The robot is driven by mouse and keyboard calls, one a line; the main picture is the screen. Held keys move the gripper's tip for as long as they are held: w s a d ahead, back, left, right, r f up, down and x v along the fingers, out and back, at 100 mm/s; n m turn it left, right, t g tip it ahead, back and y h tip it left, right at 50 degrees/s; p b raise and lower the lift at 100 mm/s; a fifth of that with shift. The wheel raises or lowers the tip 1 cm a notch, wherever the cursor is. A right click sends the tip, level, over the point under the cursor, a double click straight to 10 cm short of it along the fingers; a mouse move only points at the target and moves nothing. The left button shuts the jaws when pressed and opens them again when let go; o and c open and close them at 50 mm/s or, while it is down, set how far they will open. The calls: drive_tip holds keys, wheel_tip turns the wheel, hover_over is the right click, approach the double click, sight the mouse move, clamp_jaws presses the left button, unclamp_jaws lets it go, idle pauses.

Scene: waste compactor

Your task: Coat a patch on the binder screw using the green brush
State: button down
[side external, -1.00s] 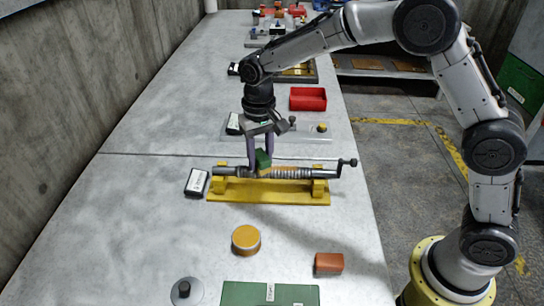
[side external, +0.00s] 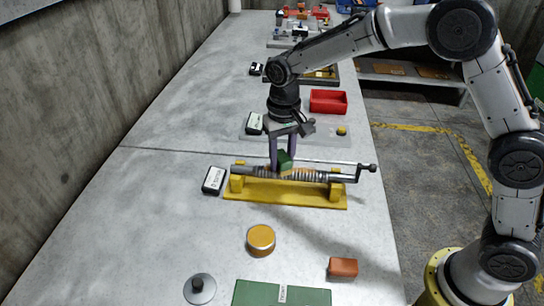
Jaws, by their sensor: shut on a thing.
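The binder screw (side external: 306,175) is a grey threaded rod with a crank handle at its right end. It lies level across the yellow stand (side external: 285,193). Part of its thread looks orange-brown near the brush. The green brush (side external: 285,161) is a small green block held low against the middle-left of the screw; contact looks likely, but its underside is hard to make out. My gripper (side external: 283,153) points down over the screw, its purple fingers shut on the brush.
An orange-topped round tin (side external: 261,239), a brown block (side external: 343,267), a green case (side external: 282,293) and a grey knobbed disc (side external: 199,288) lie in front. A black labelled box (side external: 214,180) sits left of the stand. A red tray (side external: 328,101) stands behind. The table's left side is clear.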

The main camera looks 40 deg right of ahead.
sight(318, 171)
drive_tip(key=shift+s+d, duration=3.05)
wheel_tip(318, 171, up, 8)
drive_tip(key=shift+r, duration=0.1)
